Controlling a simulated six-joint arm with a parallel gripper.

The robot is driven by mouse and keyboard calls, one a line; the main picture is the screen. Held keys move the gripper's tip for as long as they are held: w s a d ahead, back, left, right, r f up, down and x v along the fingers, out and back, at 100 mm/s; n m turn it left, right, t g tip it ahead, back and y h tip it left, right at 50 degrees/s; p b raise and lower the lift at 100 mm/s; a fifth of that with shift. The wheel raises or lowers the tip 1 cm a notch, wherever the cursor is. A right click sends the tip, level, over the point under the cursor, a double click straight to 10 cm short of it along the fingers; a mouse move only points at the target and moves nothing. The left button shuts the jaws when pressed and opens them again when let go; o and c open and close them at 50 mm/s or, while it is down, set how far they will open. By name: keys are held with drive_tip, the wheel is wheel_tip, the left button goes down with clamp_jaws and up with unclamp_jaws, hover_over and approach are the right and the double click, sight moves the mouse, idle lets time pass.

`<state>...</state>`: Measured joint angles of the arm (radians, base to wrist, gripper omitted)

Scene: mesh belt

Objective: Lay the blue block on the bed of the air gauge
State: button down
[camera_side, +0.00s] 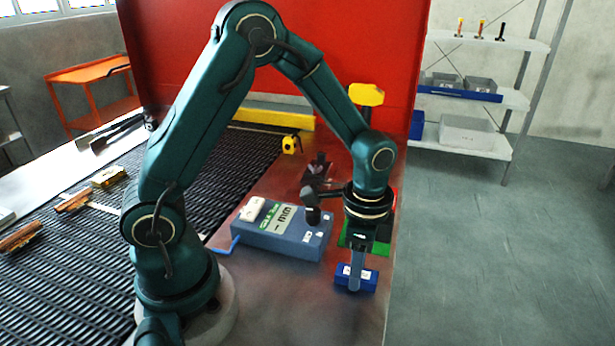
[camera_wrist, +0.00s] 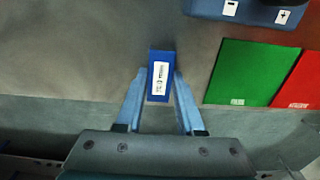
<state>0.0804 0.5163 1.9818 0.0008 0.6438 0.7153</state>
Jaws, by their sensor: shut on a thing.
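The blue block (camera_side: 343,271) has a white printed label and is between the fingers of my gripper (camera_side: 355,284), at the front right of the metal table. In the wrist view the block (camera_wrist: 159,97) sits between the two fingertips of my gripper (camera_wrist: 160,80), label facing the camera. I cannot tell whether it touches the table. The air gauge (camera_side: 270,240), a blue-grey box with a display and a pale piece on top, stands left of and behind the block. Only a corner of the gauge (camera_wrist: 240,12) shows at the wrist view's top. Its bed is not clearly distinguishable.
A green labelled patch (camera_wrist: 240,72) and a red one (camera_wrist: 300,85) lie right of the block in the wrist view. A dark mesh belt (camera_side: 80,255) fills the left, with loose parts. A yellow tape measure (camera_side: 290,144) lies behind the gauge. The table's edge is close on the right.

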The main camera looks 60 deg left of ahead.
drive_tip(key=shift+r, duration=0.5)
drive_tip(key=r, duration=0.3)
drive_tip(key=shift+a+r, duration=0.3)
drive_tip(key=shift+a, duration=0.05)
drive_tip(key=s+a+r, duration=0.1)
drive_tip(key=a+r, duration=0.1)
drive_tip(key=a, duration=0.1)
drive_tip(key=s+a+r, duration=0.1)
drive_tip(key=a+r, duration=0.1)
drive_tip(key=a, duration=0.1)
drive_tip(key=s+a+r, duration=0.1)
drive_tip(key=a+r, duration=0.1)
drive_tip(key=a, duration=0.2)
drive_tip(key=shift+s, duration=0.15)
drive_tip(key=w+d+r+n, duration=0.2)
drive_tip(key=d+r+n, duration=0.2)
drive_tip(key=n, duration=0.5)
drive_tip(key=shift+d+r, duration=0.25)
drive_tip(key=shift+r, duration=0.8)
drive_tip(key=shift+w, duration=0.1)
